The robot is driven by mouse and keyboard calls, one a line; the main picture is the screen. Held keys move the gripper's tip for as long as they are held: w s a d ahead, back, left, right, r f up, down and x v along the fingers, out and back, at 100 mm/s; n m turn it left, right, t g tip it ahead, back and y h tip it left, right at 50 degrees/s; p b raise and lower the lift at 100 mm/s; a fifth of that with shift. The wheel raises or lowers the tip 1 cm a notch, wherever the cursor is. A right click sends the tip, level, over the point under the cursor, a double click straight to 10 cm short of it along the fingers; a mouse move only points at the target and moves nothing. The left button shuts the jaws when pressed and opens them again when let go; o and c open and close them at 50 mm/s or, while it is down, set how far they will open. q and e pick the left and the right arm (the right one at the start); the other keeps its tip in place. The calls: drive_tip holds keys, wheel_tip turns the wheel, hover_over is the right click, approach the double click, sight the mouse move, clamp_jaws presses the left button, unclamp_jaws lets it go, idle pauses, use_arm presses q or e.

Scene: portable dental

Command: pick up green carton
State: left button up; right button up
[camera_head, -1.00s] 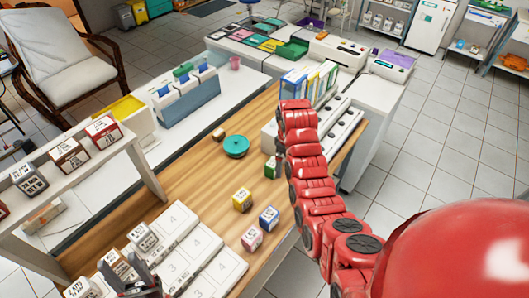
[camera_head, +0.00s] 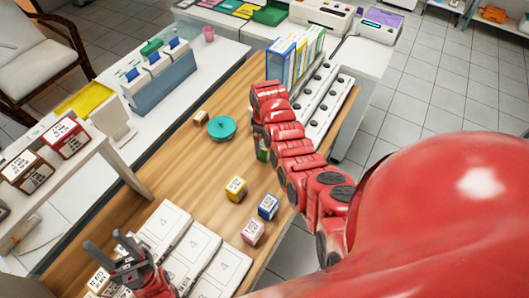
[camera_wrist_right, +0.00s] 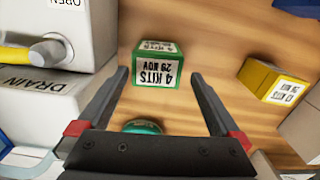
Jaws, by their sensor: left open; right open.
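The green carton (camera_wrist_right: 157,65) stands on the wooden table, its white label reading "4 KITS" upside down in the right wrist view. In the head view only a sliver of the carton (camera_head: 262,150) shows beside my red right arm. My right gripper (camera_wrist_right: 160,76) is open and empty, its fingers apart on either side of the carton's near side in the picture; I cannot tell the height gap. The head view hides this gripper behind the arm. My left gripper (camera_head: 108,243) is open over the small boxes at the lower left.
A yellow carton (camera_head: 236,189), a blue carton (camera_head: 268,207) and a pink carton (camera_head: 253,232) stand nearby. A teal round lid (camera_head: 222,128) lies left of the green carton. White machines (camera_wrist_right: 75,35) labelled "DRAIN" and "OPEN" stand close on the wrist view's left.

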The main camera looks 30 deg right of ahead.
drive_tip(key=shift+f, duration=0.45)
drive_tip(key=shift+s+d+f+b, duration=0.1)
drive_tip(key=shift+s+f+b, duration=0.05)
drive_tip(key=shift+f+b, duration=0.25)
drive_tip(key=f+b, duration=0.2)
drive_tip(key=f, duration=0.1)
drive_tip(key=f+b, duration=0.1)
drive_tip(key=shift+d+f, duration=0.25)
drive_tip(key=shift+f, duration=0.05)
drive_tip(key=shift+r, duration=0.2)
drive_tip(key=shift+c, duration=0.9)
drive_tip(key=c, duration=1.1)
